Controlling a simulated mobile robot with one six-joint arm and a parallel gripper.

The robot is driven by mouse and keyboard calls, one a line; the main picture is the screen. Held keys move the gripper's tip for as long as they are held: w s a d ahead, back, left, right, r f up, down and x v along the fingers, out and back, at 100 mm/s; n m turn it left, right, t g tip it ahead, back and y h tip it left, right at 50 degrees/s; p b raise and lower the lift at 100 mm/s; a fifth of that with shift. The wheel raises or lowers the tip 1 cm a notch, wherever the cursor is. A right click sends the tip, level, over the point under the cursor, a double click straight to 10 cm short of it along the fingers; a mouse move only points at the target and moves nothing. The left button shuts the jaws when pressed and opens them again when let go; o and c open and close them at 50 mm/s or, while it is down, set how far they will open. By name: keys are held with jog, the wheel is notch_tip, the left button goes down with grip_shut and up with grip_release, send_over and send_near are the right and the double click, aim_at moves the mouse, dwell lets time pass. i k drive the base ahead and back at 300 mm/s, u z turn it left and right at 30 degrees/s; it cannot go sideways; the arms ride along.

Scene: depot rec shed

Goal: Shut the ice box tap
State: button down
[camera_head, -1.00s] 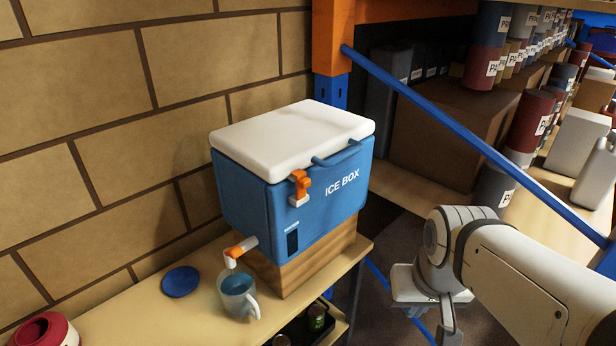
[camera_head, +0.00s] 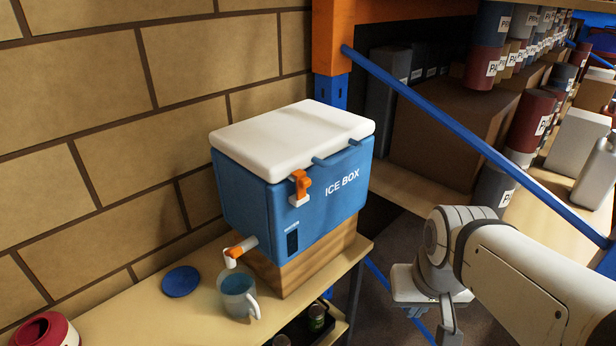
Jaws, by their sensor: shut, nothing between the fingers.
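The blue ice box (camera_head: 325,215) with a white lid stands on a wooden block on the shelf table. Its tap (camera_head: 240,251) sticks out low on the front, with a white spout and an orange lever on top. A cup (camera_head: 238,294) with a handle stands below the spout, with blue-looking contents. Whether water runs from the spout is too small to tell. An orange latch (camera_head: 301,184) is higher on the box's front. My gripper (camera_head: 447,335) is at the bottom right, apart from the box, and partly cut off by the lower edge.
A blue disc (camera_head: 181,281) lies left of the cup. A red round container (camera_head: 45,330) is at the bottom left. Dark bottles (camera_head: 316,317) stand in a tray under the table's edge. A blue diagonal brace (camera_head: 450,132) crosses before shelves of cans at right.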

aim_at(234, 253)
jog(key=u, duration=2.6)
jog(key=i, duration=0.2)
jog(key=z, duration=1.5)
jog(key=k, duration=0.45)
jog(key=u, duration=0.4)
